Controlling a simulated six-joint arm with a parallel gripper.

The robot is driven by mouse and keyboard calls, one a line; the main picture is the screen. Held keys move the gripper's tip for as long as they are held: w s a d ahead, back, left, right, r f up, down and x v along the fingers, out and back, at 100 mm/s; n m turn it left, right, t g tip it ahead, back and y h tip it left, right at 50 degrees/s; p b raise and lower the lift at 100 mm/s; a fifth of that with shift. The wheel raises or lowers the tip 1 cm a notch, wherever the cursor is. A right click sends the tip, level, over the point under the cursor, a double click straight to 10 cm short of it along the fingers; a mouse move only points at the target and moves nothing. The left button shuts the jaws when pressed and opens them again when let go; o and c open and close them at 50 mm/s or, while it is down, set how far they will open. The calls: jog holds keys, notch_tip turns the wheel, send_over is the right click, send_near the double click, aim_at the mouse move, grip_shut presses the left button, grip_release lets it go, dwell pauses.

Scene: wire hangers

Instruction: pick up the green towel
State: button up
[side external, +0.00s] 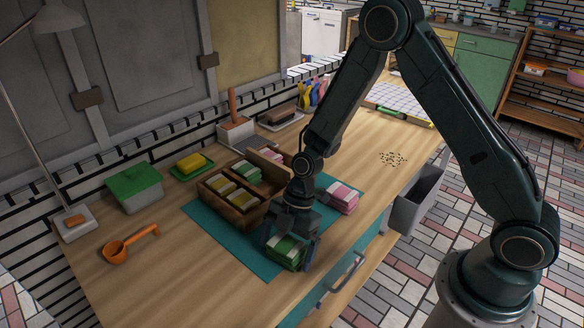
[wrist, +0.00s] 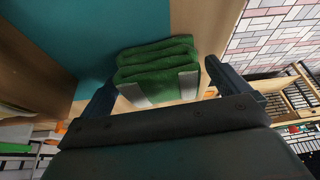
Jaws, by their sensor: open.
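A folded green towel with pale bands (side external: 287,254) lies on the teal mat (side external: 232,243) near the counter's front edge. In the wrist view the folded green towel (wrist: 157,62) shows as stacked layers between the two fingers. My gripper (side external: 291,250) points down over it, with a finger on either side. The gripper (wrist: 160,76) is open, and I cannot tell whether either finger touches the towel. Another green folded cloth (side external: 247,173) sits in a rear compartment of the wooden box (side external: 243,219).
The box, just behind my gripper, also holds yellowish folded cloths (side external: 221,186). A pink and white folded cloth (side external: 341,199) lies to the right. A grey bin (side external: 416,200) hangs at the front edge.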

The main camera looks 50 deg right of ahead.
aim_at(286, 243)
jog(key=shift+c, duration=0.4)
jog(key=c, duration=0.9)
jog(key=shift+r, duration=0.2)
notch_tip(286, 243, up, 20)
jog(key=shift+f, duration=0.15)
dwell(0.4)
